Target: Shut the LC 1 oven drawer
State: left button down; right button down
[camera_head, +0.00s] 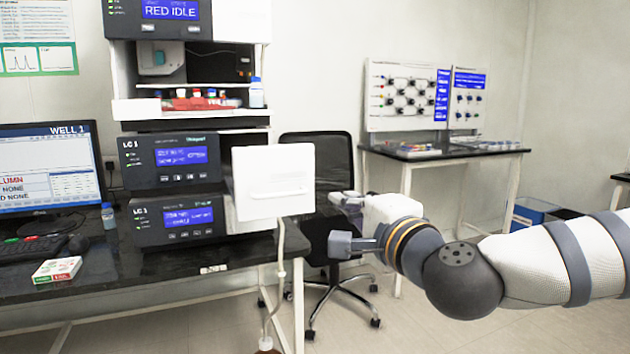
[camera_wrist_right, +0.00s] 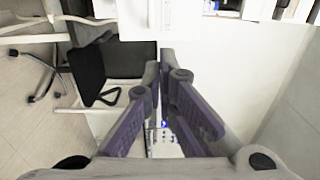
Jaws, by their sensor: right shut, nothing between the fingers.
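The LC 1 oven drawer (camera_head: 274,183) shows in the head view as a square white panel with a handle bar along its lower part. It stands out in front of the right side of the LC 1 stack (camera_head: 172,162). My right gripper (camera_head: 340,198) is just right of the panel, apart from it in the picture, with its arm reaching in from the right. Its shut, empty fingers also show in the right wrist view (camera_wrist_right: 160,62), where a white surface lies at the top. I cannot tell whether they touch it. My left gripper is not in view.
The black bench (camera_head: 110,270) holds a monitor (camera_head: 50,165), a small box (camera_head: 57,270) and a bottle (camera_head: 108,215). A tube hangs below the drawer panel to a brown bottle. A black office chair (camera_head: 315,165) stands behind my right gripper, with a side table (camera_head: 440,158) farther back.

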aim_at(309, 180)
jog(key=x, duration=1.2)
jog(key=shift+w+a+f, duration=0.1)
jog(key=shift+w+a, duration=0.15)
jog(key=shift+a, duration=0.1)
